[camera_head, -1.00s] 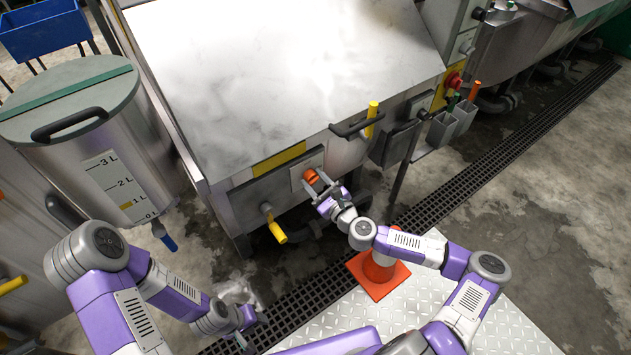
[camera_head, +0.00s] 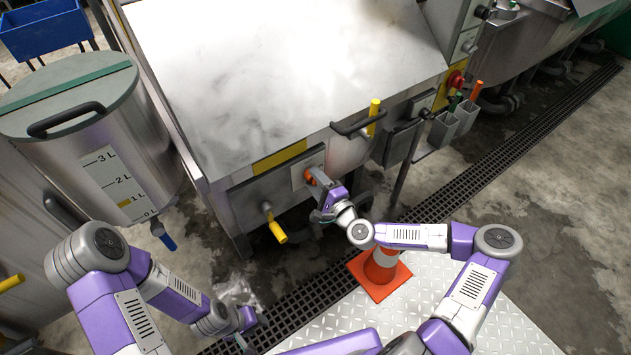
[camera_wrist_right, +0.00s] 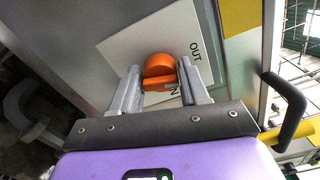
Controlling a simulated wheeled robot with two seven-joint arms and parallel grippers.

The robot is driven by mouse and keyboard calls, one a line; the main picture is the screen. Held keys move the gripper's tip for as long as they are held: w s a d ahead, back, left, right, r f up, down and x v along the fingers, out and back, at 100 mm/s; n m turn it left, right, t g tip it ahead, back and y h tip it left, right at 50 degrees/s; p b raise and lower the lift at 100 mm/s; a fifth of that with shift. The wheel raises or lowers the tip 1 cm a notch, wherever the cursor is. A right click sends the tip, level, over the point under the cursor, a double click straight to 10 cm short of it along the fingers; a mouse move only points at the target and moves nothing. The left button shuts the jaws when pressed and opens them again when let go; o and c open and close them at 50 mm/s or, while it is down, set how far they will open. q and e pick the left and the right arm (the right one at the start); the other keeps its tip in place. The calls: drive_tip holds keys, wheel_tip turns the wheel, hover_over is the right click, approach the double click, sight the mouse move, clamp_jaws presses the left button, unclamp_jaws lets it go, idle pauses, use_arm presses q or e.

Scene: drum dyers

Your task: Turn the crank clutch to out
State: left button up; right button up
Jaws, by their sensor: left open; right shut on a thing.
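The crank clutch is an orange knob (camera_head: 311,176) on a pale plate (camera_head: 301,172) on the front of the steel machine. In the right wrist view the knob (camera_wrist_right: 159,68) sits between the two fingers of my right gripper (camera_wrist_right: 161,82), which is shut on it. The plate (camera_wrist_right: 150,40) carries the word OUT and a second word, partly hidden, ending in N. In the head view my right gripper (camera_head: 318,190) reaches the knob from below right, and its fingers are hard to make out. My left gripper (camera_head: 244,342) is open and empty, low over the floor.
A yellow-handled valve (camera_head: 275,228) is left of the knob. A black bar handle with a yellow grip (camera_head: 373,118) is above right. An orange and white cone (camera_head: 379,270) stands below my right forearm. A steel drum (camera_head: 80,130) is at left.

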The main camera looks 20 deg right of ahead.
drive_tip(key=shift+n, duration=1.3)
drive_tip(key=shift+f, duration=0.1)
drive_tip(key=shift+c, duration=0.2)
drive_tip(key=o, duration=1)
drive_tip(key=shift+s, duration=0.1)
drive_tip(key=v, duration=0.7)
drive_tip(key=shift+s+p, duration=0.2)
drive_tip(key=shift+p, duration=0.1)
